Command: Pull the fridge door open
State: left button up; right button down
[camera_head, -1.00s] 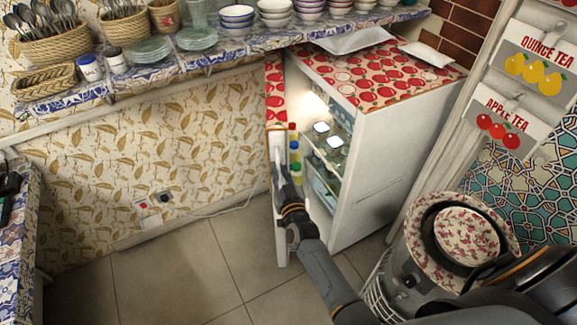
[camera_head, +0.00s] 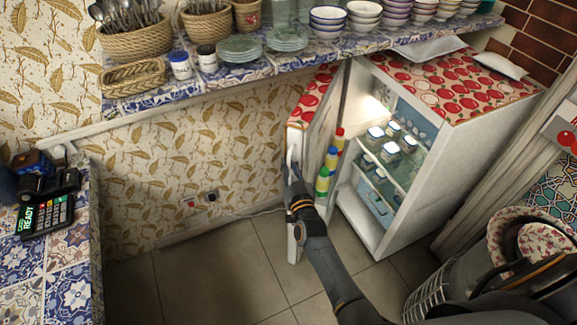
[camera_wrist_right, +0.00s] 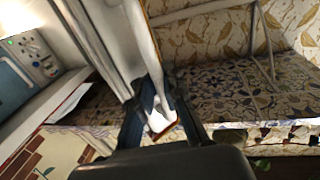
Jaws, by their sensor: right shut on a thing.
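The fridge (camera_head: 440,160) stands at the right of the head view, with a red apple-pattern top and lit shelves inside. Its door (camera_head: 318,115) stands open, swung out to the left, with bottles in its inner racks. My right gripper (camera_head: 291,170) is at the door's outer edge, shut on the white door handle (camera_head: 293,153). In the right wrist view, the gripper (camera_wrist_right: 160,108) has its two fingers around a white handle end (camera_wrist_right: 160,121). The exact contact is partly hidden by the fingers. My left gripper is not in view.
A tiled shelf (camera_head: 235,72) with bowls, plates and baskets runs along the wall above. A tiled counter (camera_head: 65,265) with a card terminal (camera_head: 45,215) stands at the left. A round floral-rimmed item (camera_head: 505,235) is at the lower right. The floor (camera_head: 200,280) left of the door is clear.

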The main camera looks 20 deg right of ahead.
jog(key=shift+w+a+f, duration=0.1)
jog(key=shift+a+f, duration=0.4)
jog(key=shift+a, duration=0.1)
jog(key=c, duration=1.5)
grip_release()
jog(key=shift+o, duration=0.4)
jog(key=shift+r, duration=0.35)
jog(key=s+a, duration=0.1)
jog(key=s, duration=1.1)
jog(key=shift+a, duration=0.2)
